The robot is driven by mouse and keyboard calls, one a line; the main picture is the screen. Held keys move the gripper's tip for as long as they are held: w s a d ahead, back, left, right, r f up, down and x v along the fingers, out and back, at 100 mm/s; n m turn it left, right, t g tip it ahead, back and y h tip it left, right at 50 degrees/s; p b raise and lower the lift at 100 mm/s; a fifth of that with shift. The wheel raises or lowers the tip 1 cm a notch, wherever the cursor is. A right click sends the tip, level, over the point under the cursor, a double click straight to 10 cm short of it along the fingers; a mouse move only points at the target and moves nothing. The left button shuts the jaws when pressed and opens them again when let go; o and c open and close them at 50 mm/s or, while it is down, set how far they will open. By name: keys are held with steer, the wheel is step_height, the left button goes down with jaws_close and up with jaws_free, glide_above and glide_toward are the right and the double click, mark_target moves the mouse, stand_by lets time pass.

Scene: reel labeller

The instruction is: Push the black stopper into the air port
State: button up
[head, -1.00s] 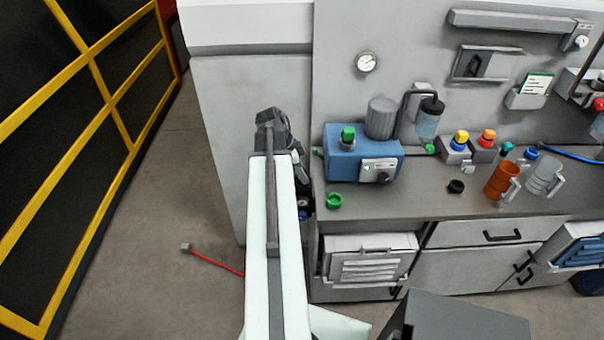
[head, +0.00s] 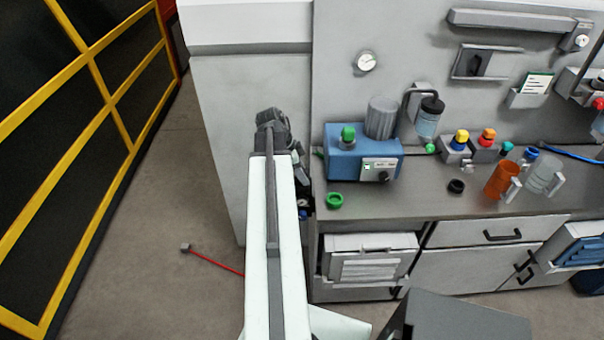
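A small black round piece (head: 456,186), which looks like the black stopper, lies on the grey counter in front of the coloured knobs. I cannot tell for sure which opening is the air port; a blue machine (head: 342,165) with a green cap on top and a white control panel stands at the counter's left end. My arm reaches forward at the left of the counter. My gripper (head: 296,180) is mostly hidden behind the arm's end, beside the counter's left edge, far from the black piece. Its fingers cannot be made out.
A green ring (head: 334,200) lies at the counter's front left. An orange mug (head: 502,181) and a clear mug (head: 544,176) stand right of the black piece. A bottle (head: 428,118) hangs on the wall. The counter's middle front is clear.

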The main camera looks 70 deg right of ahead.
steer(key=shift+o, duration=0.7)
steer(key=shift+w+r+p, duration=0.15)
steer(key=shift+r+p, duration=0.35)
steer(key=shift+p, duration=0.05)
steer(key=p+v, duration=0.6)
steer(key=shift+w+r, duration=0.2)
steer(key=shift+r, duration=0.15)
steer(key=shift+a, duration=0.15)
